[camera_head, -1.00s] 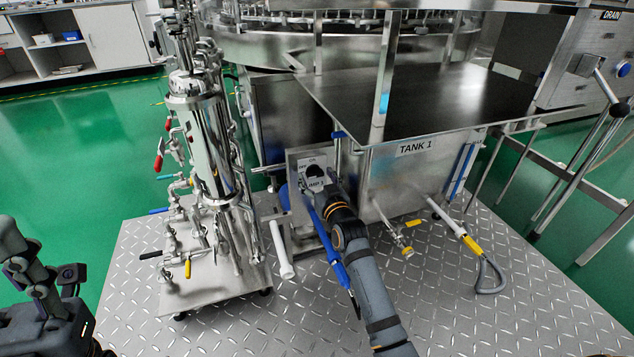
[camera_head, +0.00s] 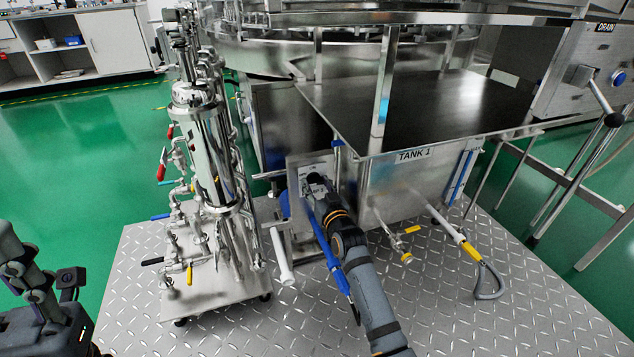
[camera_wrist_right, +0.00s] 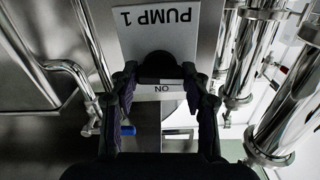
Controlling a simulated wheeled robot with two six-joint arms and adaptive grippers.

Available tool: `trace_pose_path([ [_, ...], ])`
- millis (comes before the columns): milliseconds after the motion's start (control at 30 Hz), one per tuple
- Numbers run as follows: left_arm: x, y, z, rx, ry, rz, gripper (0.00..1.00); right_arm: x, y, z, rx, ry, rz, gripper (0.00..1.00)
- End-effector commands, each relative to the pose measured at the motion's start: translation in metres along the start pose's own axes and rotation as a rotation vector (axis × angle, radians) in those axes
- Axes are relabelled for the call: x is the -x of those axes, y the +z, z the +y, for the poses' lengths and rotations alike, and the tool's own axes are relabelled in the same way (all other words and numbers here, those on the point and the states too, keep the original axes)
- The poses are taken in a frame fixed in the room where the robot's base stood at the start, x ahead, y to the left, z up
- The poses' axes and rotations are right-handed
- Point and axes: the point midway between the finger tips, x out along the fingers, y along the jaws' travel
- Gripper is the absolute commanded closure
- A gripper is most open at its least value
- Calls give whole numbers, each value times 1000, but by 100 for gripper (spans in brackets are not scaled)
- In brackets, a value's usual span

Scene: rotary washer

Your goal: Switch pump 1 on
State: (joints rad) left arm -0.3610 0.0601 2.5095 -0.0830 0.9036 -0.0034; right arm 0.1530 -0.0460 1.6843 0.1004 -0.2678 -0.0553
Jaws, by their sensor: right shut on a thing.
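The pump 1 panel is a grey plate (camera_head: 296,163) on the front of the steel cabinet left of tank 1. In the right wrist view its PUMP 1 label (camera_wrist_right: 156,28) and a white ON label (camera_wrist_right: 166,88) appear upside down. My right gripper (camera_head: 314,182) reaches the panel. In the right wrist view its two fingers (camera_wrist_right: 160,72) are shut on the black switch knob (camera_wrist_right: 158,64), one on each side. The fingers hide part of the knob, and I cannot tell its exact angle. Of my left arm, only links show at the lower left; its gripper is out of view.
Tank 1 (camera_head: 400,185) stands right of the panel, with a yellow-handled valve (camera_head: 408,232) low on its front. A steel pipe and filter skid (camera_head: 212,150) stands close on the left. Blue handles and a white pipe (camera_head: 280,255) lie below the panel.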

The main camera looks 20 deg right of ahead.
Motion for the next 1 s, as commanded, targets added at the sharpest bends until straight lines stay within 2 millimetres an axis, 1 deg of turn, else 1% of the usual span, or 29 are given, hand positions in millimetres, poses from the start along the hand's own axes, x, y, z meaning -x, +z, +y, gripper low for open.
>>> trace_pose_path([
  [33, -12, -1, -2, 2, -3, 1, 60, 0, -4, 0, -28, 0, -5, 85],
  [100, -21, -2, -4, 6, -9, 3, 60, 0, -5, 0, -79, 0, -5, 85],
  [300, -46, -7, -10, 14, -21, 14, 60, 0, -5, 0, -258, 1, -6, 85],
  [400, -54, -9, -13, 20, -26, 20, 60, 0, -4, 0, -354, 1, -5, 85],
  [600, -63, -10, -14, 31, -22, 21, 60, 0, -2, 0, -546, 1, -3, 85],
  [1000, -71, -10, -15, 38, -20, 16, 60, 0, 0, 0, -925, 1, -2, 85],
])
